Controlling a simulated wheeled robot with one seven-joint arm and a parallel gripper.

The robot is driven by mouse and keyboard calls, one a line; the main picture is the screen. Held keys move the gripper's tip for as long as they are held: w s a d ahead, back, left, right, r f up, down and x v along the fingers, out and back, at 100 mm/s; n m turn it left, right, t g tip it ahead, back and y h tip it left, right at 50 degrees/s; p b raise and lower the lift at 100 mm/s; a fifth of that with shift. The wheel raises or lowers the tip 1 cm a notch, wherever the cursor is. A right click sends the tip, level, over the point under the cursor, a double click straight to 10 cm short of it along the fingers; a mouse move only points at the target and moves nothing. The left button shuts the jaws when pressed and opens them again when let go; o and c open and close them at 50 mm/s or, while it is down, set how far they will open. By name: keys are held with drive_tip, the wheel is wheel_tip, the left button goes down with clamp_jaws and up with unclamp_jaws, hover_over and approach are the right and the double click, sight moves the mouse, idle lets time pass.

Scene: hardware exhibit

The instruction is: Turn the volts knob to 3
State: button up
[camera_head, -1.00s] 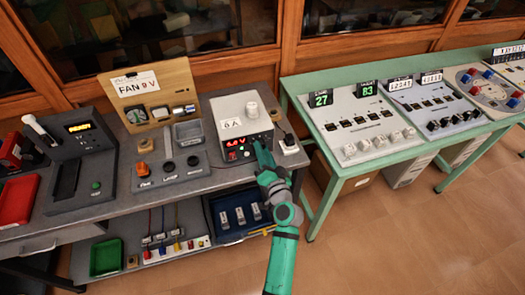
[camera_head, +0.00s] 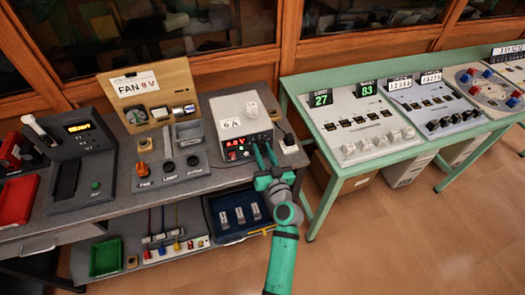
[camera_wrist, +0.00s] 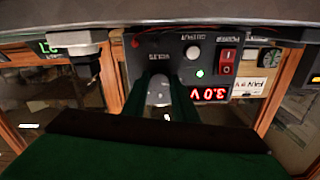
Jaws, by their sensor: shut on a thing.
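The power supply (camera_head: 240,125) is a grey box with a dark front panel on the grey bench. Its volts knob (camera_wrist: 160,92) is a light grey cylinder under the VOLTS label, seen upside down in the wrist view. My gripper (camera_head: 264,149) is at the right part of the panel, and its green fingers (camera_wrist: 163,98) lie on both sides of the knob, shut on it. The fingers mostly hide the knob in the head view. The red display (camera_wrist: 209,94) appears to read 3.0 V, upside down; its digits are small in the head view.
A green output light and red power switch (camera_wrist: 226,62) sit beside the knob. A black plug block (camera_head: 289,144) stands right of the supply. A panel with an orange knob (camera_head: 143,169) is left. The green table (camera_head: 330,170) stands farther right.

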drive_tip(key=shift+s+f, duration=0.1)
drive_tip(key=shift+f, duration=0.05)
drive_tip(key=o, duration=1)
drive_tip(key=shift+o, duration=0.2)
drive_tip(key=v, duration=1)
drive_tip(key=shift+s, duration=0.4)
drive_tip(key=shift+d, duration=0.1)
